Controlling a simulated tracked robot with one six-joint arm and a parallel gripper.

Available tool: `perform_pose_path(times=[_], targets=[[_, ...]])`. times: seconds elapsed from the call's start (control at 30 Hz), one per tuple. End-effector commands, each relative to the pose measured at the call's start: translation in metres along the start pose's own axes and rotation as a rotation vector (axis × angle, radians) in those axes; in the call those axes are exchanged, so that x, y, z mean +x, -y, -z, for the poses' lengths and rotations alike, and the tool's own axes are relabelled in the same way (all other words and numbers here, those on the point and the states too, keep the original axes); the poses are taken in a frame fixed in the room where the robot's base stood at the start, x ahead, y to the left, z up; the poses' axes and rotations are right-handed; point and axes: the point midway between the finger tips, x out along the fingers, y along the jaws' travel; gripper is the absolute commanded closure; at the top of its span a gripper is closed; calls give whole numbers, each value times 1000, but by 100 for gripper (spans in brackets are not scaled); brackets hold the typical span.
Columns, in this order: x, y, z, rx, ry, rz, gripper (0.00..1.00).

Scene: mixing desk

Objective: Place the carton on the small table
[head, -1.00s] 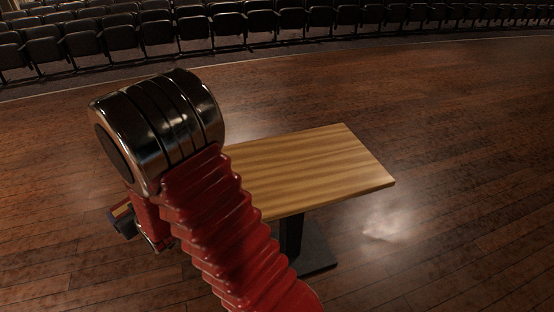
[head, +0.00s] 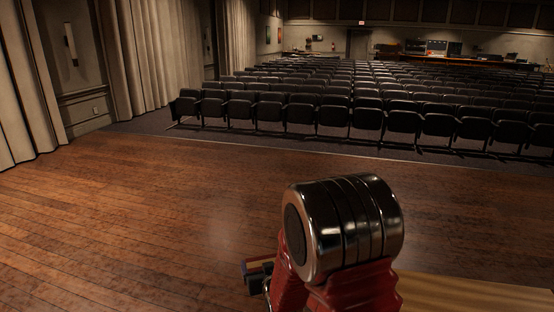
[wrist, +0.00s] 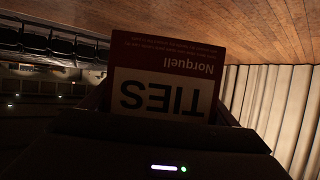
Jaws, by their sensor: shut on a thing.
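The carton (wrist: 165,62) is red and white with the words "Norquell" and "TIES", upside down in the wrist view. My gripper (wrist: 163,108) is shut on it, with a dark finger at each side. In the head view my arm hides most of the gripper; only a small part shows at its lower left, and I cannot make out the carton clearly there. The small table (head: 475,294) has a light striped wood top. It is cut off at the lower right of the head view, partly behind my arm, and the carton is not seen resting on it.
The wooden stage floor (head: 130,205) is clear to the left and ahead. Rows of dark seats (head: 345,117) stand beyond the stage edge. Pale curtains (head: 155,50) hang at the left. A desk with equipment (head: 440,55) is far back.

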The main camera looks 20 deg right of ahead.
Motion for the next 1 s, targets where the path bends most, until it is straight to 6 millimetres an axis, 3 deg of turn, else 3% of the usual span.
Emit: perform_pose_path(times=[0.4, 0.57, 0.77, 1.0], targets=[[0, 5, 0, -4, -1, 9, 44], [2, -7, 1, 1, -2, -2, 44], [4, -60, 2, 21, -7, -49, 44], [-1, -146, -1, 54, -14, -125, 44]])
